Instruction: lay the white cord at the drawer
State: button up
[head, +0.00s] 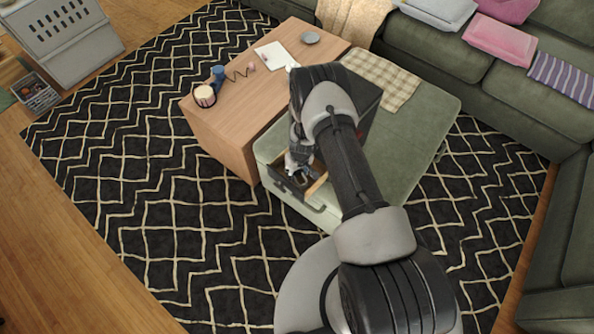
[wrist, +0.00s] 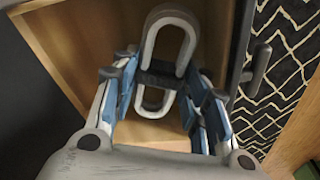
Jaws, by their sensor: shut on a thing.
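The white cord (wrist: 150,43) is a looped bundle with a dark band round its middle, seen in the wrist view. My gripper (wrist: 165,75) is shut on it at the band, with the loops sticking out on both sides. The drawer (wrist: 75,60) is pulled open, with pale wooden walls and a dark front with a handle. The cord shows over the drawer's inside; I cannot tell whether it touches the bottom. In the head view my gripper (head: 300,160) is at the open drawer (head: 317,187), and my arm covers part of the dark cabinet behind it.
A wooden table (head: 228,125) on the left bears a candle-like jar (head: 204,96), a blue cup (head: 218,73), white paper (head: 272,55) and a grey dish (head: 310,38). Patterned rug lies in front.

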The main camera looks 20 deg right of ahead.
aim_at(299, 176)
jog(key=o, duration=0.8)
jog(key=shift+r, duration=0.15)
jog(key=shift+r+p, duration=0.3)
jog(key=shift+p, duration=0.15)
jog(key=r+p, duration=0.1)
jog(key=r, duration=0.3)
jog(key=s+r+p, duration=0.1)
jog(key=r, duration=0.3)
jog(key=r+p, duration=0.1)
jog(key=r, duration=0.3)
jog(key=shift+s+d+r, duration=0.15)
jog(key=shift+s, duration=0.25)
